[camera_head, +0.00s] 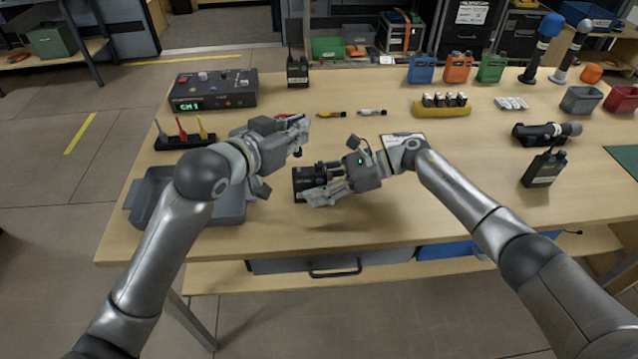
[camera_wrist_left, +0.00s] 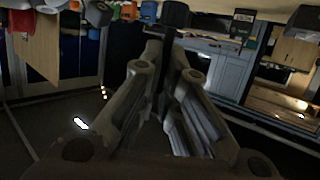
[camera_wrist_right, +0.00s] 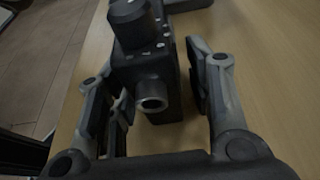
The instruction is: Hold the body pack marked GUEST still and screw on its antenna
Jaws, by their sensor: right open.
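A black body pack (camera_head: 306,180) is near the table's front middle, at my right gripper (camera_head: 318,190). In the right wrist view the pack (camera_wrist_right: 150,70) is between the open fingers (camera_wrist_right: 160,95), with gaps beside it. A round knob and a bare ring-shaped socket (camera_wrist_right: 153,104) face that camera. I cannot read its label. My left gripper (camera_head: 298,138) is above and behind the pack. In the left wrist view its fingers (camera_wrist_left: 172,60) are close together on a thin dark piece with a dark cylindrical end (camera_wrist_left: 175,14), which looks like the antenna.
Other body packs with antennas stand at the back (camera_head: 297,72) and right (camera_head: 543,170). A grey tray (camera_head: 150,200) is left, a mixer-like box (camera_head: 214,90) behind it. Coloured small items (camera_head: 330,114) lie behind the grippers. The front middle right of the table is clear.

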